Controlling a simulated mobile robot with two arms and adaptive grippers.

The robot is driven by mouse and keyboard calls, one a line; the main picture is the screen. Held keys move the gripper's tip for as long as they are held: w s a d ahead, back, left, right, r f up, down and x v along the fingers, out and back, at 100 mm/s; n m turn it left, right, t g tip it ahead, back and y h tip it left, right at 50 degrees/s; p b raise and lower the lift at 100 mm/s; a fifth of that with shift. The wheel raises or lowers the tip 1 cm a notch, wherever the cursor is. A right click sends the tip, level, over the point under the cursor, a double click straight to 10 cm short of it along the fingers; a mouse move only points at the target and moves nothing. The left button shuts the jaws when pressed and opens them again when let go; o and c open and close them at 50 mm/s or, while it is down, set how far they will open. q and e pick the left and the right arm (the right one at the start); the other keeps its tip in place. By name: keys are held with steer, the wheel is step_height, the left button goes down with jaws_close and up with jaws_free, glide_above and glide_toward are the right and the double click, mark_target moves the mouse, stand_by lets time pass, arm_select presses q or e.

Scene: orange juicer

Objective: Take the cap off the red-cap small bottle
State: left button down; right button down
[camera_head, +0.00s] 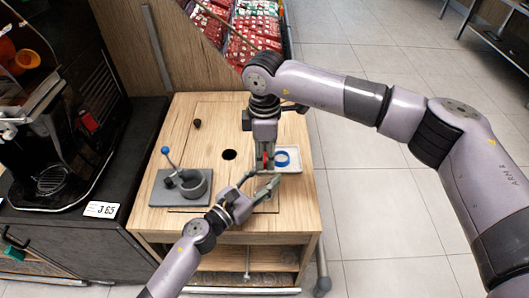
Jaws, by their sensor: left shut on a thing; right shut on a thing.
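The red cap (265,158) of the small bottle shows as a narrow red patch between the fingers of my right gripper (264,162), which comes down from above and is shut on it. My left gripper (264,187) reaches in from the lower left, just below the right one, and is shut on what seems to be the bottle's body. The bottle's body is mostly hidden by the fingers. I cannot tell whether the cap is still joined to the bottle. Both grippers are over the right part of the wooden table (215,110).
A white tray (296,168) with a blue ring (282,158) lies right beside the grippers. A grey press (180,184) with a blue-knobbed lever stands on the table's left. The table has a dark hole (229,155) and a small dark object (197,124). A black juicer machine (55,110) stands left.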

steer(key=n, duration=1.9)
steer(key=shift+r, duration=0.1)
steer(key=n, duration=3.4)
steer(key=shift+r, duration=0.3)
